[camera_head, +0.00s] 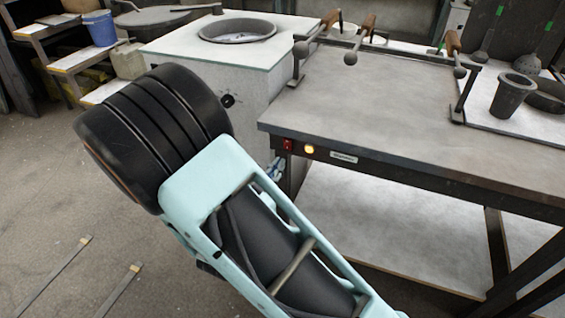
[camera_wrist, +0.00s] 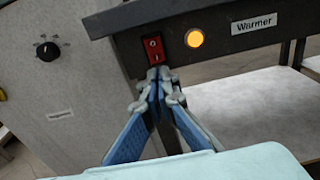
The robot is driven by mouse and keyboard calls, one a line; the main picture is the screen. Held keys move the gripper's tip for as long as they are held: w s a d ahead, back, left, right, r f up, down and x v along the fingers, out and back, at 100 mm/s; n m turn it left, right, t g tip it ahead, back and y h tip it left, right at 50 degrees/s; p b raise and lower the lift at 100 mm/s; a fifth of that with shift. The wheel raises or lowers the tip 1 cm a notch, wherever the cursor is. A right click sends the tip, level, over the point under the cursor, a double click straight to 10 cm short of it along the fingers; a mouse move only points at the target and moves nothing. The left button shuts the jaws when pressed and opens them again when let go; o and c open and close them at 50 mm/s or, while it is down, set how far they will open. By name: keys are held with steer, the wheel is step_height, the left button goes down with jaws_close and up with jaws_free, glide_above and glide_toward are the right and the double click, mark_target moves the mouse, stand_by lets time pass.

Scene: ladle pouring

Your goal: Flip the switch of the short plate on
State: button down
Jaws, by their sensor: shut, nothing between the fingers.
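The red rocker switch (camera_wrist: 155,49) is on the dark front edge of the warmer plate (camera_head: 400,95), near its left corner. It also shows in the head view (camera_head: 287,145). Beside it on the right, a round orange lamp (camera_wrist: 195,38) glows, followed by a label reading "Warmer" (camera_wrist: 254,24). My gripper (camera_wrist: 158,77) is shut and empty, with its fingertips just below the switch. I cannot tell whether they touch it. In the head view my arm hides most of the gripper (camera_head: 277,168).
A pale cabinet with a round opening (camera_head: 237,29) and a dark knob (camera_wrist: 47,51) stands left of the plate. A metal rack with ladles (camera_head: 375,45) stands on the plate's far side. A dark cup (camera_head: 511,97) is at the right. A pale lower shelf (camera_head: 390,225) lies beneath.

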steer(key=f+p+v, duration=0.1)
steer(key=v, duration=0.8)
steer(key=shift+s+f, duration=0.2)
steer(key=shift+f, duration=0.15)
